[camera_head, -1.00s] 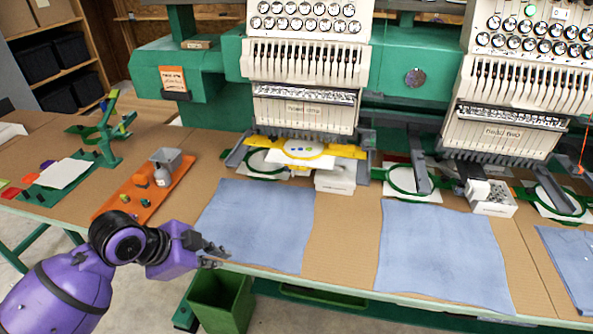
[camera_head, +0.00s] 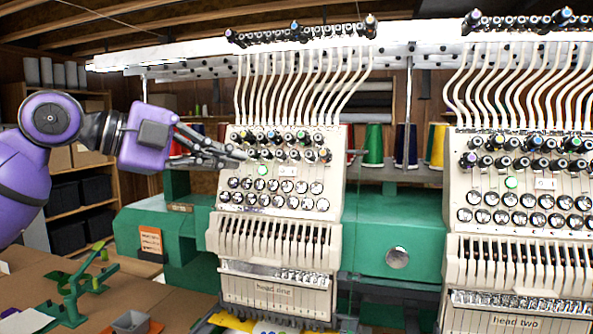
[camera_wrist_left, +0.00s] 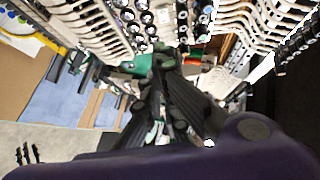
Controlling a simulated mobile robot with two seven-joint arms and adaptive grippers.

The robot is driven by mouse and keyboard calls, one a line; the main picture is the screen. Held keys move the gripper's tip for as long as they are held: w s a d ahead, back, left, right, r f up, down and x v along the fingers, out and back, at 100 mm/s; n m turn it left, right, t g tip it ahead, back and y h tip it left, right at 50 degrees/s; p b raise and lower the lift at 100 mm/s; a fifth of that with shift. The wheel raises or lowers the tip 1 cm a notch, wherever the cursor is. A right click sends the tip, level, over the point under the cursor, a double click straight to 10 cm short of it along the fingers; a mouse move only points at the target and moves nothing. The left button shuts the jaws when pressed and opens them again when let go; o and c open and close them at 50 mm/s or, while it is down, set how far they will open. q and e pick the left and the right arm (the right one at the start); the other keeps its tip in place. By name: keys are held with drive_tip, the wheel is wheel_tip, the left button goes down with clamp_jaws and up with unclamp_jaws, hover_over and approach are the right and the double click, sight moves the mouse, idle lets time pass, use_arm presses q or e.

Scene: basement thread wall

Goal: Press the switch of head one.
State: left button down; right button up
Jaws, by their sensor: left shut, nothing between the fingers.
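Head one (camera_head: 274,288) is the white multi-needle head in the middle of the head view, with its name on the lower plate. Its upper panel has rows of dark knobs, a lit green button (camera_head: 262,170) and a small white plate (camera_head: 287,171) with a tiny mark, perhaps the switch. My left gripper (camera_head: 241,154) is shut and empty, reaching in from the left with its tips at the upper left of this panel. I cannot tell whether they touch it. In the left wrist view the dark fingers (camera_wrist_left: 163,58) point toward the heads. My right gripper is not in view.
Head two (camera_head: 513,322) stands to the right with a similar green light. White thread tubes (camera_head: 300,85) rise above head one. Green and red thread cones stand behind. A green stand (camera_head: 75,290) is on the table at lower left.

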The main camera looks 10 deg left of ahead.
sight(288, 171)
use_arm(q)
drive_tip(key=w+a+p+x, duration=0.1)
drive_tip(key=x, duration=1.1)
drive_tip(key=shift+w+a+p, duration=0.25)
drive_tip(key=shift+w+p, duration=0.15)
drive_tip(key=shift+w, duration=0.2)
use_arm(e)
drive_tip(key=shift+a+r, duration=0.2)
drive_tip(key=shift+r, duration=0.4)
use_arm(q)
drive_tip(key=shift+r, duration=0.1)
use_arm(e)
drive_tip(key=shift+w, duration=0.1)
use_arm(q)
drive_tip(key=shift+w+a+m+g+h+b, duration=0.35)
drive_tip(key=shift+m+g+h+b, duration=0.2)
drive_tip(key=shift+h, duration=0.25)
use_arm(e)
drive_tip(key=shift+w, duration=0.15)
use_arm(q)
drive_tip(key=shift+d, duration=0.1)
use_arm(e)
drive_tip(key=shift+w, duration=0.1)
